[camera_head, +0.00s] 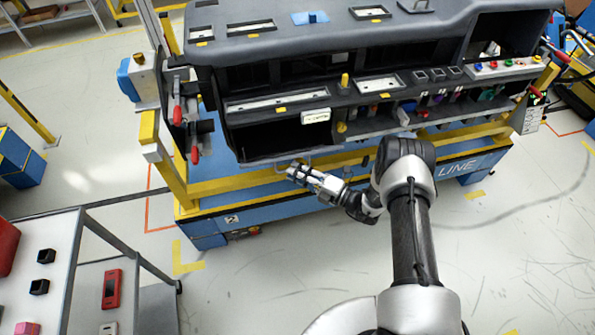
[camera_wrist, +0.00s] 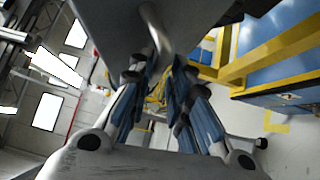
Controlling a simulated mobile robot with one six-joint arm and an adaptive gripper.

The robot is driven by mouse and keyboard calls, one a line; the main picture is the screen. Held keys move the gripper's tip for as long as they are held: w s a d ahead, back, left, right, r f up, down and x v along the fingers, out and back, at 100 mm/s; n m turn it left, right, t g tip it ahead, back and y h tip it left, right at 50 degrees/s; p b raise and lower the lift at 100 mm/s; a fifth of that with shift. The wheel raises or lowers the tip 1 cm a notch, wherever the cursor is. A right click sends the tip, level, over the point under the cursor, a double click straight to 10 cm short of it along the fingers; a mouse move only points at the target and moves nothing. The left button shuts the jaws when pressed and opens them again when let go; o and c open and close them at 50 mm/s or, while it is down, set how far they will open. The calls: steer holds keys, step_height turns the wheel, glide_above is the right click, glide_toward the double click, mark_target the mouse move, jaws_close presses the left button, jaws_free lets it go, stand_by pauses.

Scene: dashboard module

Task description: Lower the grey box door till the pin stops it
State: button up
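A curved metal handle (camera_wrist: 154,30) comes off this panel. My gripper (camera_head: 291,172) is at the box's front lower edge. In the wrist view, my blue-padded fingers (camera_wrist: 165,66) stand on either side of the handle's near end, with a narrow gap between them. Contact with the handle is unclear. I cannot make out the pin.
A yellow rail (camera_head: 235,186) and the blue stand (camera_head: 270,200) run just below my gripper. A yellow post (camera_head: 165,160) stands left of the box. A grey cart (camera_head: 70,265) is at the lower left. Floor in front of the stand is clear.

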steer(key=v, duration=1.2)
stand_by(0.4)
steer(key=s+a+r+n+g+h, duration=0.1)
steer(key=s+a+r+n+g, duration=0.2)
steer(key=r+n, duration=0.45)
steer(key=s+a+r+n+g+h, duration=0.1)
steer(key=s+r+n+g+h, duration=0.2)
steer(key=r+n, duration=0.4)
steer(key=s+a+r+n+g, duration=0.25)
steer(key=r+n+g, duration=0.3)
steer(key=r, duration=0.35)
steer(key=s+d+r+n+t+h, duration=0.3)
steer(key=s+d+r+n+h, duration=0.2)
steer(key=s+n, duration=0.4)
steer(key=s+d+r+n+t+h, duration=0.4)
steer(key=s+d+r+n+h, duration=0.2)
steer(key=s+n, duration=0.4)
steer(key=shift+d+r+n+h, duration=0.25)
steer(key=shift+r+n+h, duration=0.35)
steer(key=shift+r+n, duration=0.4)
